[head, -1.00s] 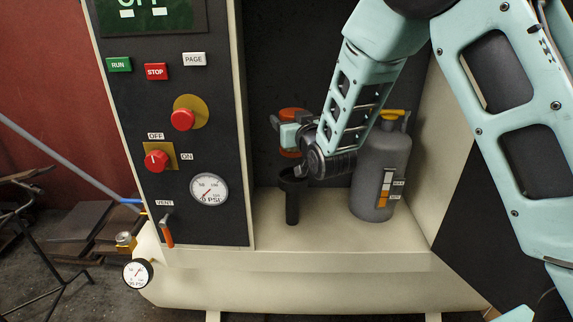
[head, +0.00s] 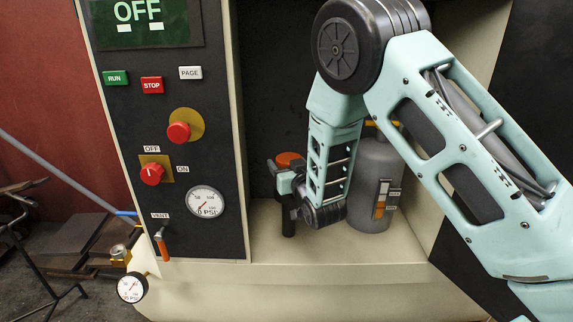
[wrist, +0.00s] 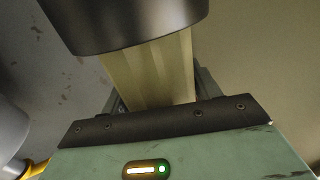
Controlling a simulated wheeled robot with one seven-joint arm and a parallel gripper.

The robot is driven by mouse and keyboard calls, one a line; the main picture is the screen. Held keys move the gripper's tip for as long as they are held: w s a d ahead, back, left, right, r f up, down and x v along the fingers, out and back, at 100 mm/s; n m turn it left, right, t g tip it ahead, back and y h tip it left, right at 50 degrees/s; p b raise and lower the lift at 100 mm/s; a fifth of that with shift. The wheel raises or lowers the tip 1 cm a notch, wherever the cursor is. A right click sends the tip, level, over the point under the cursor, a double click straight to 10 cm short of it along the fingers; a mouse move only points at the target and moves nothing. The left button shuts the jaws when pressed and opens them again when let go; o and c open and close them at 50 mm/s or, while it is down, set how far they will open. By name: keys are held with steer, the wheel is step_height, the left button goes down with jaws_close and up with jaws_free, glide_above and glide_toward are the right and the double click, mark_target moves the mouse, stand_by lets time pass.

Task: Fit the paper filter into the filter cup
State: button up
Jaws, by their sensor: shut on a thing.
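The paper filter has an orange top cap (head: 289,159), and its pale pleated wall (wrist: 155,75) shows in the wrist view. My gripper (head: 287,183) is shut on the filter, around its side. The filter cup (head: 289,225) is a dark upright cylinder on the cream ledge, directly below my gripper. In the upside-down wrist view, the dark cup wall (wrist: 135,20) covers the filter's lower end. The filter looks upright and partly inside the cup; its depth and seating are hidden.
A grey bottle (head: 376,165) with a yellow top stands close right of my wrist. The control panel (head: 215,115), with knobs and a gauge, borders the recess on the left. The cream ledge (head: 262,250) is clear in front of the cup.

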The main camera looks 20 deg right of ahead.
steer(key=o, duration=1)
steer(key=shift+f, duration=0.15)
steer(key=shift+o, duration=0.2)
steer(key=shift+r, duration=0.2)
steer(key=s+d+b, duration=0.1)
steer(key=s+b, duration=0.1)
steer(key=s, duration=1)
steer(key=s+a+f+n+g+y, duration=0.2)
steer(key=s+a+f+g, duration=0.1)
steer(key=s+a+g, duration=0.75)
steer(key=s+d+r+n+g+h, duration=0.1)
steer(key=s+r+n+g, duration=0.1)
steer(key=s, duration=0.8)
steer(key=s+d+r+n+g+h, duration=0.1)
steer(key=s+g, duration=0.4)
steer(key=s, duration=0.5)
steer(key=shift+s+d+r+n+h, duration=0.15)
steer(key=shift+d+r+n+h, duration=0.2)
steer(key=shift+r+n+h, duration=0.35)
